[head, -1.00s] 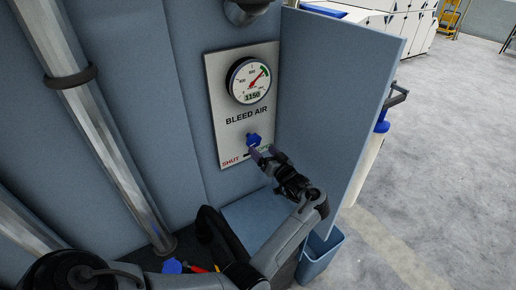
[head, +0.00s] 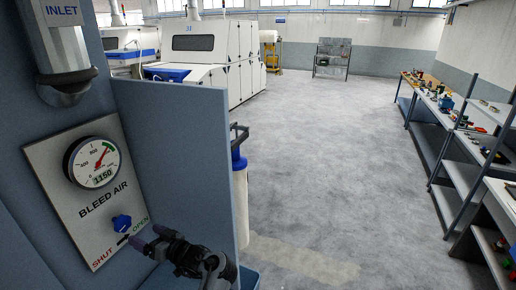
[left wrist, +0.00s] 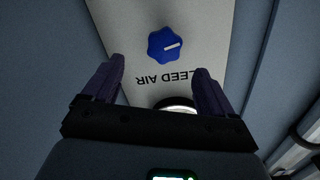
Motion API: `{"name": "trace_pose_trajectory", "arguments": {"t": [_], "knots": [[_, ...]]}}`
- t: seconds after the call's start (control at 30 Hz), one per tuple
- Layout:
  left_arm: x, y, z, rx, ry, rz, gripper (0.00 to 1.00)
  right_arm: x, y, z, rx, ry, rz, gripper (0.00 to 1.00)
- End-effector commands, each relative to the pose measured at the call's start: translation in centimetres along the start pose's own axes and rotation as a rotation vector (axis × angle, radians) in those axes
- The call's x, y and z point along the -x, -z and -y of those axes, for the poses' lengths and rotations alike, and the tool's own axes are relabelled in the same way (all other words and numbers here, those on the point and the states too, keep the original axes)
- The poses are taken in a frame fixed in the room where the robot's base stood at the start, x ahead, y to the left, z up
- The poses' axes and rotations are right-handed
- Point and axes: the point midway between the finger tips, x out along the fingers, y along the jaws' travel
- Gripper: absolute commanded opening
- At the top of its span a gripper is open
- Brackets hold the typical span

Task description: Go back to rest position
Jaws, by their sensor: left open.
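My left gripper (head: 146,238) is in front of the grey BLEED AIR panel (head: 62,176), just below and right of its blue knob (head: 122,222). The gripper is open, with dark purple fingers and nothing between them. In the left wrist view the open fingers (left wrist: 155,85) point at the panel, and the blue knob (left wrist: 165,46) with its white mark sits beyond them, apart from both. A round gauge (head: 93,162) above the knob reads 1150. The SHUT and OPEN labels lie below the knob. My right gripper is not in view.
The blue-grey side panel (head: 185,150) stands close to the right of my left gripper. A white cylinder with a blue top (head: 240,190) is behind it. White machines (head: 215,60) stand at the back. Shelves (head: 455,150) line the right; the grey floor (head: 330,150) between is clear.

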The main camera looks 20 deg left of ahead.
Motion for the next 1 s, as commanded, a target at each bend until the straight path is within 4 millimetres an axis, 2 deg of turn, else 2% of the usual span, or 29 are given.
{"name": "trace_pose_trajectory", "arguments": {"t": [0.17, 0.27, 0.37, 0.47, 0.57, 0.6, 0.7, 0.8, 0.9, 1.0], "knots": [[-0.6, -1.1, -0.8, 0.079, -0.199, 0.009, 0.86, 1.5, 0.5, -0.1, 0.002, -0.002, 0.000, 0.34], [0.6, -1.9, -1.8, 0.118, -0.407, 0.030, 0.86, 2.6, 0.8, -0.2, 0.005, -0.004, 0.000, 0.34], [3.9, -2.9, -2.4, 0.108, -0.662, 0.078, 0.86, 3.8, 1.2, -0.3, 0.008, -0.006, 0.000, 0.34], [9.3, -4.7, -1.7, 0.030, -0.919, 0.159, 0.86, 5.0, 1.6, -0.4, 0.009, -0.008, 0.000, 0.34], [15.8, -7.2, 0.9, -0.110, -1.143, 0.267, 0.86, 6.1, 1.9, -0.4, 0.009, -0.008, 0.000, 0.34], [18.1, -8.3, 2.4, -0.173, -1.212, 0.310, 0.86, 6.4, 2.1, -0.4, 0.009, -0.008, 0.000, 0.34], [23.1, -10.7, 6.7, -0.337, -1.342, 0.407, 0.86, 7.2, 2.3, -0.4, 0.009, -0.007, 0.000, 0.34], [26.7, -12.5, 11.1, -0.489, -1.419, 0.486, 0.86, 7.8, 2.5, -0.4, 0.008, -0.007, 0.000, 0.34], [29.0, -13.7, 15.0, -0.616, -1.462, 0.543, 0.86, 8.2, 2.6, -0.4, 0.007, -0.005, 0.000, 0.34], [30.4, -14.4, 18.0, -0.710, -1.481, 0.582, 0.86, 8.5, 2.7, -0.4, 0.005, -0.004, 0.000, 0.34]]}}
